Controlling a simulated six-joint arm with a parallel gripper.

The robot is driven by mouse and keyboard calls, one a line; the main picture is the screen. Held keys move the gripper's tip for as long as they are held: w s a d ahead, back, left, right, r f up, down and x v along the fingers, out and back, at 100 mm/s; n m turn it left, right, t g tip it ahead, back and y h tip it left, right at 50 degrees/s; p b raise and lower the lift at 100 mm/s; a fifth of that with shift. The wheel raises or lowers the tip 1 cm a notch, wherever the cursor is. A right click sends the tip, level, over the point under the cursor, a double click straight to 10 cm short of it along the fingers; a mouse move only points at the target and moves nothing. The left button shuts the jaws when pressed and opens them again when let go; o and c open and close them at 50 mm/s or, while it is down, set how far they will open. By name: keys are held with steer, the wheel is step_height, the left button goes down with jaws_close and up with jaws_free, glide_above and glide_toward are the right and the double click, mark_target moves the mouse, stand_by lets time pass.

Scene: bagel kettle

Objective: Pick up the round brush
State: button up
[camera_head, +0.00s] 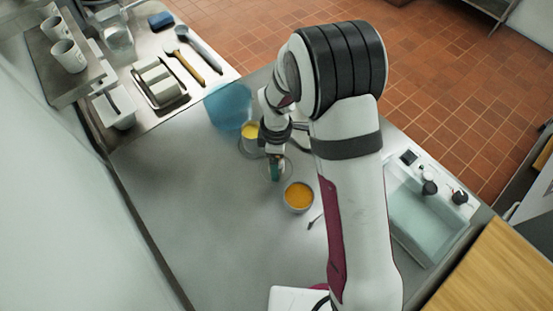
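My gripper (275,175) points down over the middle of the grey counter (200,200), close to a bowl of orange powder (298,196). A teal patch shows at its tip; I cannot tell whether this is a finger pad or a held thing. No round brush can be made out for sure. A small, thin dark item (315,221) lies below the orange bowl, partly beside my arm. A wooden-handled tool (186,66) and a grey spoon-like tool (200,48) lie at the upper left. My arm hides part of the counter.
A container with yellow contents (250,131) and a translucent blue bowl (229,106) stand close behind my gripper. A tray with white blocks (158,81) is at the upper left. A clear bin (425,222) is on the right. The counter's left middle is clear.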

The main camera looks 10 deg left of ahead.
jaws_close()
stand_by(0.3)
steer(key=shift+r, duration=0.2)
step_height(320, 180, up, 4)
steer(key=shift+f, duration=0.2)
steer(key=s+d+r, duration=0.2)
steer(key=d+r, duration=0.5)
steer(key=d, duration=0.4)
steer(key=shift+d, duration=0.25)
